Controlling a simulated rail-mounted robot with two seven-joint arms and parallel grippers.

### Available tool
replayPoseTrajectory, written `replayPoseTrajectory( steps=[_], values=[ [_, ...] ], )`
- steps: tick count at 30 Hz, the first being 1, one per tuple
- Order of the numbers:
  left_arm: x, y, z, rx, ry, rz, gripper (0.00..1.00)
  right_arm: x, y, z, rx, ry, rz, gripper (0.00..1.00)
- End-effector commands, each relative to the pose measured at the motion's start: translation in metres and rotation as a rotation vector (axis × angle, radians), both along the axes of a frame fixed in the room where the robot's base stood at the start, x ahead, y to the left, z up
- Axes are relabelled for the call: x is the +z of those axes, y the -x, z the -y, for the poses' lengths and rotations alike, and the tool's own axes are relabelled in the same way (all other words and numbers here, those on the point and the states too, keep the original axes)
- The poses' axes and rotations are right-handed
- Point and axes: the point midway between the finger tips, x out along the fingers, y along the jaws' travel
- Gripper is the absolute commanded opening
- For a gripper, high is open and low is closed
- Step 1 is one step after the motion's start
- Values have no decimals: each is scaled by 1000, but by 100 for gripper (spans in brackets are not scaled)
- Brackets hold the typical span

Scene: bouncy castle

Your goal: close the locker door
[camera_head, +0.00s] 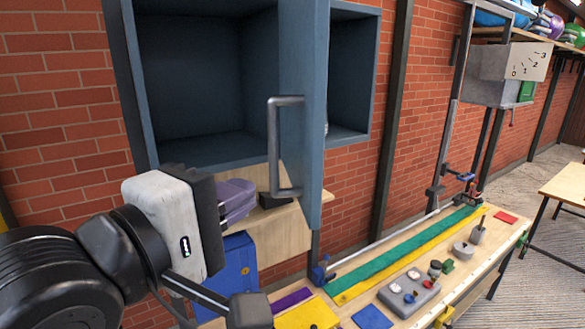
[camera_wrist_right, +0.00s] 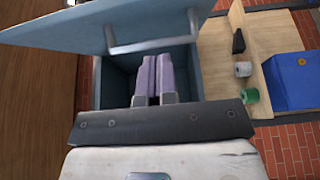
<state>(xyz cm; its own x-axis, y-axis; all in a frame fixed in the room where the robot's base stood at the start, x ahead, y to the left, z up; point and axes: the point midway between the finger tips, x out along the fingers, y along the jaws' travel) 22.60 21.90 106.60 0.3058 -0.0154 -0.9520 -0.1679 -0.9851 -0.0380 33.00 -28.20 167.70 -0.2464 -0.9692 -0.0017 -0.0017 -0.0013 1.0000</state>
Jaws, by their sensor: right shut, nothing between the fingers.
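The blue-grey locker (camera_head: 190,80) hangs on the brick wall with its door (camera_head: 300,100) swung open, jutting out toward me. A grey bar handle (camera_head: 287,148) is on the door; the handle also shows in the right wrist view (camera_wrist_right: 150,46), near the top. My right gripper (camera_head: 250,196) has a white body and purple fingers. It is shut and empty, below the locker's opening and left of the handle in the head view. In the right wrist view its fingers (camera_wrist_right: 153,60) point toward the locker and appear apart from the handle. My left gripper is not in view.
A workbench (camera_head: 395,315) stands at lower right with green and yellow strips, a grey button box (camera_head: 408,293) and small parts. A blue box (camera_head: 238,265) is below the locker. A wooden shelf (camera_wrist_right: 275,40) and a green roll (camera_wrist_right: 250,95) are right of the locker in the wrist view.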

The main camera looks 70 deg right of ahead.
Motion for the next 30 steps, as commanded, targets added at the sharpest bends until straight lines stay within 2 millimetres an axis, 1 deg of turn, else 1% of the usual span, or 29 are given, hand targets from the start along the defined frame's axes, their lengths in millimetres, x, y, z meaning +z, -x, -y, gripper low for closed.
replayPoseTrajectory(
  steps=[1, 6, 9, 13, 18, 30],
  values=[
    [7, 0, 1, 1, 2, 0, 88, 3, 3, 10, -3, 0, 1, 0],
    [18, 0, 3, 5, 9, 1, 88, 3, 10, 38, -3, 0, 0, 0],
    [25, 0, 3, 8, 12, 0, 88, 3, 22, 43, -1, 1, 1, 0],
    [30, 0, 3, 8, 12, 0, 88, 2, 34, 50, -1, 1, 1, 0],
    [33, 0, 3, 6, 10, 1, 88, 1, 42, 55, -1, 2, 0, 0],
    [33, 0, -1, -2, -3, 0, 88, 0, 44, 56, -1, 2, -1, 0]
  ],
)
